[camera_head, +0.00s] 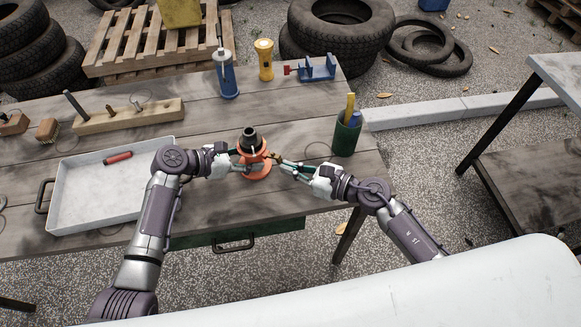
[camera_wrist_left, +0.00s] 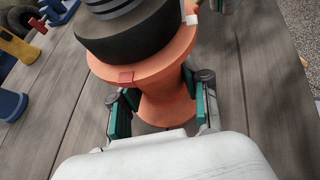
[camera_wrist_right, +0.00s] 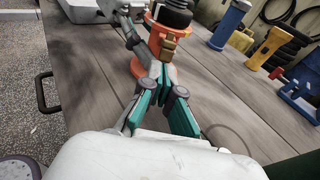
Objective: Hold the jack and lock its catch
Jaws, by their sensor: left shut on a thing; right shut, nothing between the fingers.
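The jack (camera_head: 252,145) is orange with a black ribbed top and stands upright on the workbench. My left gripper (camera_head: 245,166) is shut on its narrow orange waist, which also shows between the fingers in the left wrist view (camera_wrist_left: 164,98). A brass-coloured part, perhaps the catch (camera_wrist_right: 168,47), sticks out from the jack's side in the right wrist view. My right gripper (camera_wrist_right: 164,84) is shut and empty, its tips just below and in front of the brass part. I cannot tell whether they touch. A red mark (camera_wrist_left: 126,77) shows on the jack's orange rim.
A white tray (camera_head: 75,215) with a red-handled tool (camera_head: 118,158) lies left. A dark green cup (camera_head: 346,136) stands right of my right gripper. A blue bottle (camera_head: 227,75), a yellow torch (camera_head: 265,60) and a blue vise (camera_head: 318,68) stand behind.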

